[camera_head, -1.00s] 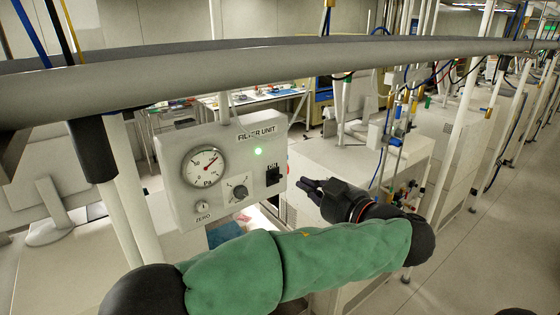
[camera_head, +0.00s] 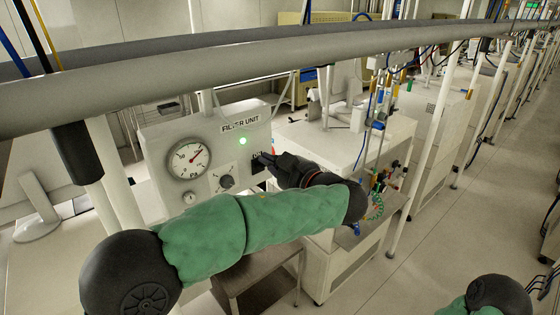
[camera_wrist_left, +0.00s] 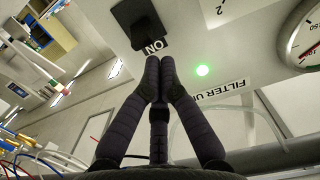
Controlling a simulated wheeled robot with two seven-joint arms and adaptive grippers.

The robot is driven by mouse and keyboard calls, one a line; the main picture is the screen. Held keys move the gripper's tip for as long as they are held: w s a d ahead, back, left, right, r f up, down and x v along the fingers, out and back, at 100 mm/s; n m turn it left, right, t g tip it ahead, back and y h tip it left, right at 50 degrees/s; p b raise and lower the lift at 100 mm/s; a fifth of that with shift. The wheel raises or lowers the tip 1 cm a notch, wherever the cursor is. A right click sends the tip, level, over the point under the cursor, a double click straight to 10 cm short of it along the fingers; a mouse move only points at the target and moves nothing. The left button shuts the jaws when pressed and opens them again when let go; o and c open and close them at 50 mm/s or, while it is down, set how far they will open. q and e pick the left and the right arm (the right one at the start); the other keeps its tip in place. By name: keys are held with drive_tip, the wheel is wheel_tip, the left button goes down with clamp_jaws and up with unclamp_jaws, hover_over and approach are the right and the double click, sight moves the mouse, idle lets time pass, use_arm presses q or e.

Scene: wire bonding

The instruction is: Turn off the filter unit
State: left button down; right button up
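The filter unit (camera_head: 212,189) is a pale box with a round gauge (camera_head: 188,160), a knob and a lit green lamp (camera_head: 242,141). The lamp also glows in the left wrist view (camera_wrist_left: 202,70). Its black switch (camera_wrist_left: 139,22) shows in the left wrist view beside an ON label (camera_wrist_left: 155,47). My left gripper (camera_head: 264,160) is at the right side of the panel, partly covering the switch in the head view. In the left wrist view its fingertips (camera_wrist_left: 160,62) are together and empty, close to the ON label. Contact cannot be told. My right gripper is out of view.
A thick grey rail (camera_head: 300,58) crosses above the unit. White posts and a monitor (camera_head: 38,180) stand at the left. A small table (camera_head: 262,268) is below my left arm. Equipment benches line the back, and the aisle floor (camera_head: 440,235) at the right is open.

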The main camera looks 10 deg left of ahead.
use_arm(q)
drive_tip(key=shift+x, duration=0.9)
